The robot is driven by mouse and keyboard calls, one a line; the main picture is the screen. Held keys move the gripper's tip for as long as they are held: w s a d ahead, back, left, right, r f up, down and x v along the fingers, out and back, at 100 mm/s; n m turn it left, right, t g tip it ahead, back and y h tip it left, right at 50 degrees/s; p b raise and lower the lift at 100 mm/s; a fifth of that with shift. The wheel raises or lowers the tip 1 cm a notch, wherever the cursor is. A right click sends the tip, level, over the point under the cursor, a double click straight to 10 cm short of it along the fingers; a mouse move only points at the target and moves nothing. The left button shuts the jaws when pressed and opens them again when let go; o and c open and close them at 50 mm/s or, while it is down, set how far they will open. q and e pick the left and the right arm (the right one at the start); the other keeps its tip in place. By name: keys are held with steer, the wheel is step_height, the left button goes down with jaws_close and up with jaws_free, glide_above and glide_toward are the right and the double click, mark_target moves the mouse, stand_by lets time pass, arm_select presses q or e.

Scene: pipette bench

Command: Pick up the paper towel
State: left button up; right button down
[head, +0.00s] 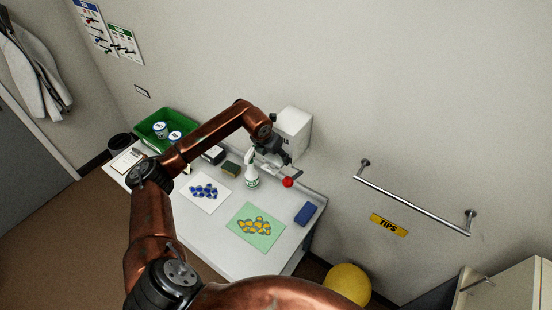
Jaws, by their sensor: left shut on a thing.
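My left gripper (288,172) is over the back right of the white bench, in front of a white box-like thing (294,124) by the wall. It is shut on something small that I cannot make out. A red ball (288,182) shows right at its fingertips; I cannot tell whether they touch. I cannot pick out a paper towel with certainty; the white box is partly hidden by the gripper. My right gripper is not in view.
A spray bottle (251,171) stands just left of the gripper. A green tray (185,123) with white tubs is at the back left. A white sheet (208,206) with blue pieces, a green sheet (238,237) with yellow pieces and a blue block (305,214) lie nearer.

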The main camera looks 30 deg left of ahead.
mark_target(275, 158)
arm_select(q)
steer(key=shift+s+r+b, duration=0.3)
steer(key=shift+b, duration=0.3)
step_height(275, 158, up, 7)
steer(key=b, duration=0.2)
steer(key=shift+f+b, duration=0.2)
steer(key=shift+b, duration=0.15)
steer(key=s+a+b, duration=0.1)
steer(key=s+b, duration=0.5)
steer(key=s, duration=1.3)
steer(key=shift+s+a+b, duration=0.15)
steer(key=shift+a+b, duration=0.15)
